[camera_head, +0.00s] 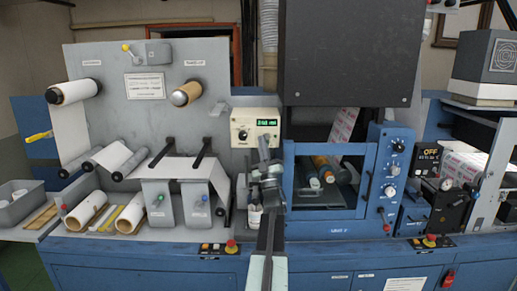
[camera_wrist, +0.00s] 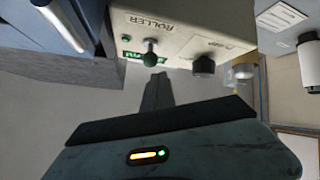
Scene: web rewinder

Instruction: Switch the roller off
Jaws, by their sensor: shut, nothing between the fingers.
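The cream roller control box (camera_head: 236,117) stands at the centre of the machine, with a lit green display (camera_head: 265,123) and a black knob (camera_head: 242,134). In the wrist view the box (camera_wrist: 180,20) appears turned over, with the word ROLLER on it. A toggle with a dark ball end (camera_wrist: 150,59) sticks out there, beside a small green lamp (camera_wrist: 125,38) and the knob (camera_wrist: 204,65). My gripper (camera_wrist: 157,78) is shut and empty, its tips just short of the toggle in the picture; contact is unclear. In the head view my gripper (camera_head: 263,141) hides the toggle.
A blue-framed window box (camera_head: 290,180) stands close to the right of my gripper. A bottle (camera_head: 254,216) stands below it. A dark panel (camera_head: 345,50) hangs above right. Grey roller brackets (camera_head: 160,205) stand at the left.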

